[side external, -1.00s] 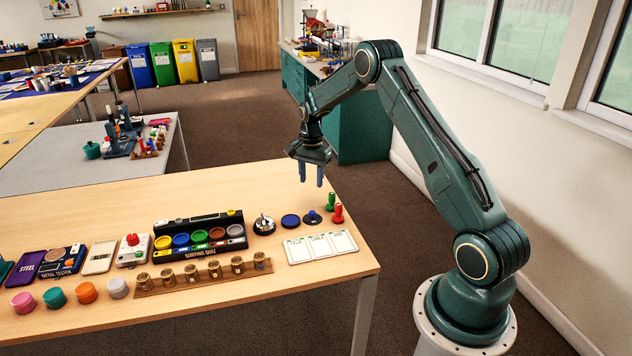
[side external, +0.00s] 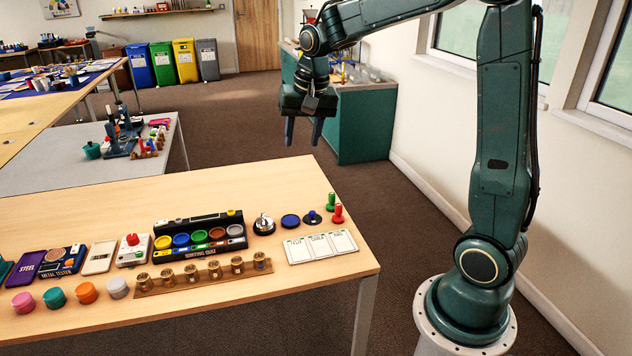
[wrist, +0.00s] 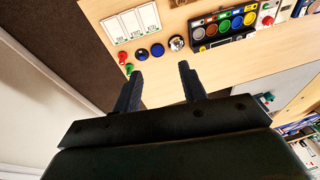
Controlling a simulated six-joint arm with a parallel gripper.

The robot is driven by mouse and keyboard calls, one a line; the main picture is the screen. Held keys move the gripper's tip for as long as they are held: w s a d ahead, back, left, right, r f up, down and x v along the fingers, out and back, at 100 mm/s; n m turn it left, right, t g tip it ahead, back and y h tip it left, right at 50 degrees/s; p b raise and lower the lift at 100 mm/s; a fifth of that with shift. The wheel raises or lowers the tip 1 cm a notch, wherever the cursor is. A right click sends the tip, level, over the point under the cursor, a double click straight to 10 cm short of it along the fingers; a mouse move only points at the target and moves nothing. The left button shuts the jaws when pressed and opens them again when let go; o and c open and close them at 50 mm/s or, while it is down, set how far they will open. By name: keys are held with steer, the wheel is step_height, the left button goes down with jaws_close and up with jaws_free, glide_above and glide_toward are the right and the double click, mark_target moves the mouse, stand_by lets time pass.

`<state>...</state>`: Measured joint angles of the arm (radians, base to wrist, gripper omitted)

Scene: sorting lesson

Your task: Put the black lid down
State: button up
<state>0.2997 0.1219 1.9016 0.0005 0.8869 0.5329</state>
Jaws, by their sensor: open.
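My gripper (side external: 302,138) is open and empty, high above the far right edge of the wooden table (side external: 200,325). In the wrist view its two dark fingers (wrist: 161,72) are apart, with bare tabletop showing between them. Pink (side external: 23,302), teal (side external: 55,297) and orange (side external: 87,292) round pieces stand at front left.
A wooden rack (side external: 203,277) stands before the box. The table's back strip is clear.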

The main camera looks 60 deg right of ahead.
steer(key=s+a+r+n+t, duration=0.1)
steer(key=s+a+n, duration=0.3)
steer(key=s, duration=0.7)
steer(key=s+a+r+n+t, duration=0.2)
steer(key=s+a+n, duration=0.3)
steer(key=s+a, duration=0.3)
steer(key=s, duration=0.2)
steer(key=shift+s+n+y, duration=0.3)
steer(key=shift+s+y, duration=0.05)
steer(key=shift+y, duration=0.05)
